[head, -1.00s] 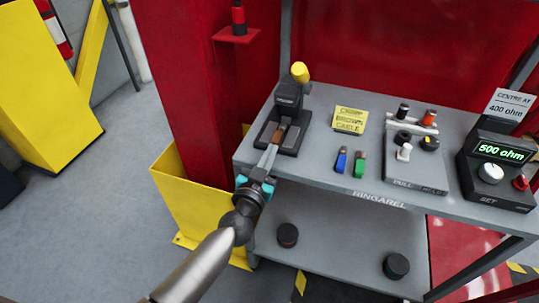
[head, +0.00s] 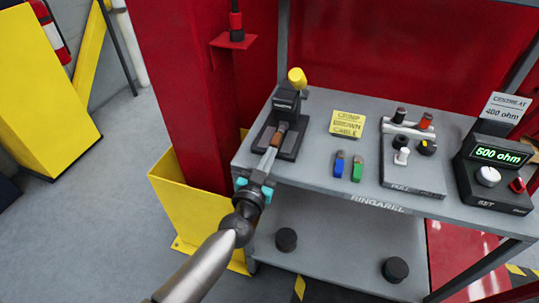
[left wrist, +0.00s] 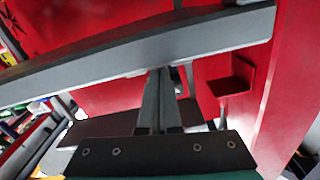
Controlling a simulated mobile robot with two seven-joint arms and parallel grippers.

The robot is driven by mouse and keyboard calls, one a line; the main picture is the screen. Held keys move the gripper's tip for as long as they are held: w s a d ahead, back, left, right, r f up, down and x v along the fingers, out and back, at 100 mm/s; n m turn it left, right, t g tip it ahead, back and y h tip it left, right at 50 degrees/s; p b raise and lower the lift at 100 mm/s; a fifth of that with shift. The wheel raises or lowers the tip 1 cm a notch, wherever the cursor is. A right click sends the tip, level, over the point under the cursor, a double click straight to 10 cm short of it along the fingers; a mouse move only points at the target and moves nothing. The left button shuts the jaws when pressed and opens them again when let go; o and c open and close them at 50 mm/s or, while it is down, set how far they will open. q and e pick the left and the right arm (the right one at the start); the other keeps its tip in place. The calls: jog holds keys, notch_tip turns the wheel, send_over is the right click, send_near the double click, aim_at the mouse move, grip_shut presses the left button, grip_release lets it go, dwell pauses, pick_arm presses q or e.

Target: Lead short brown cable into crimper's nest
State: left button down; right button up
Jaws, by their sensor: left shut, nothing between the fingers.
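The crimper (head: 287,101) is a black tool with a yellow-tipped lever, standing on a dark base at the left end of the grey bench. A short brown cable (head: 279,134) lies at the front of the crimper, at its nest; how far in it sits I cannot tell. My left gripper (head: 270,151) is shut and empty, with its fingertips close to the near end of the brown cable. Whether they touch it is too small to tell. The closed fingers also show in the left wrist view (left wrist: 158,80), where the cable cannot be made out. My right gripper is not in view.
Blue (head: 339,165) and green (head: 357,168) pieces lie right of the crimper, below a yellow "crimp brown cable" card (head: 347,123). A pull-test plate (head: 413,178) and a 500 ohm box (head: 495,175) stand farther right. A red column (head: 185,90) rises at left.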

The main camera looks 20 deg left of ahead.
pick_arm(q)
jog(key=s+p, duration=0.2)
jog(key=s, duration=1.5)
jog(key=shift+s+a+p, duration=0.3)
jog(key=shift+s+p, duration=0.1)
jog(key=s+f+m+g+h, duration=0.1)
jog(key=s+f+g, duration=0.3)
jog(key=f, duration=0.8)
jog(key=s+f+m+g, duration=0.1)
jog(key=s+f+g, duration=0.3)
jog(key=f, duration=0.9)
jog(key=s+a+f+n+g, duration=0.1)
jog(key=s+a+f+g, duration=0.1)
jog(key=s+f+g, duration=0.2)
jog(key=s+a+f+g+y, duration=0.1)
jog(key=s+f+g, duration=0.4)
jog(key=s, duration=1.3)
notch_tip(320, 180, down, 5)
jog(key=shift+a+r+n+y, duration=0.1)
jog(key=shift+a+n+y, duration=0.2)
jog(key=shift+a+n, duration=0.1)
